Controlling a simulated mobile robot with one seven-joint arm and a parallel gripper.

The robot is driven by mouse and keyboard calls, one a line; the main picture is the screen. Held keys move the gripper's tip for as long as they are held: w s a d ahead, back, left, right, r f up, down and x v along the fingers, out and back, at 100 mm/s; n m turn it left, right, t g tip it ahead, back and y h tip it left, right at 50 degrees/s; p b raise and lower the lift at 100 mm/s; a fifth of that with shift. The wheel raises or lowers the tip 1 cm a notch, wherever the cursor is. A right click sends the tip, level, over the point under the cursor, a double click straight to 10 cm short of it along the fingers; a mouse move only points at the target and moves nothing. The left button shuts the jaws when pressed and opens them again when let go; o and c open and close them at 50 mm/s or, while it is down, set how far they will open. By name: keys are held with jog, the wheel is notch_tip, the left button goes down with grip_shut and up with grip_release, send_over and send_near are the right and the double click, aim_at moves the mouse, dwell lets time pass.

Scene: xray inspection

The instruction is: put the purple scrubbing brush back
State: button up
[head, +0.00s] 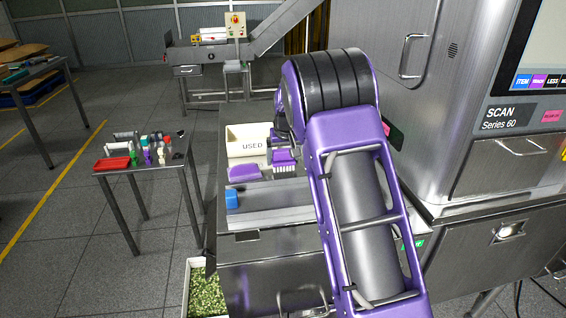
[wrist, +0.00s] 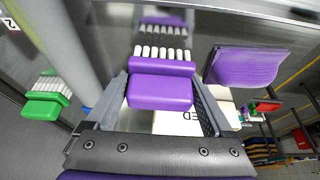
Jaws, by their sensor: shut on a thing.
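The purple scrubbing brush (wrist: 160,92) with white bristles is between the two fingers of my gripper (wrist: 161,80) in the wrist view. My gripper is shut on it. The bristles point away from the palm, towards a shiny metal surface where a reflection of the brush shows. In the head view, the brush (head: 284,160) hangs at the end of my arm, just right of the cream USED bin (head: 236,152). My arm hides part of the area behind it.
A purple flat piece (head: 244,172) is left of the brush, also seen in the wrist view (wrist: 246,66). A blue item (head: 232,198) is on the metal counter. A green brush (wrist: 46,102) is at left. A side table with a red tray (head: 112,163) stands further left.

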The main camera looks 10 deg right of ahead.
jog(key=shift+f, duration=0.6)
jog(key=shift+f, duration=0.25)
jog(key=o, duration=0.9)
jog(key=shift+r, duration=0.1)
jog(key=shift+r, duration=0.3)
jog(key=v, duration=1.1)
jog(key=shift+s+r, duration=0.15)
jog(key=shift+r, duration=0.2)
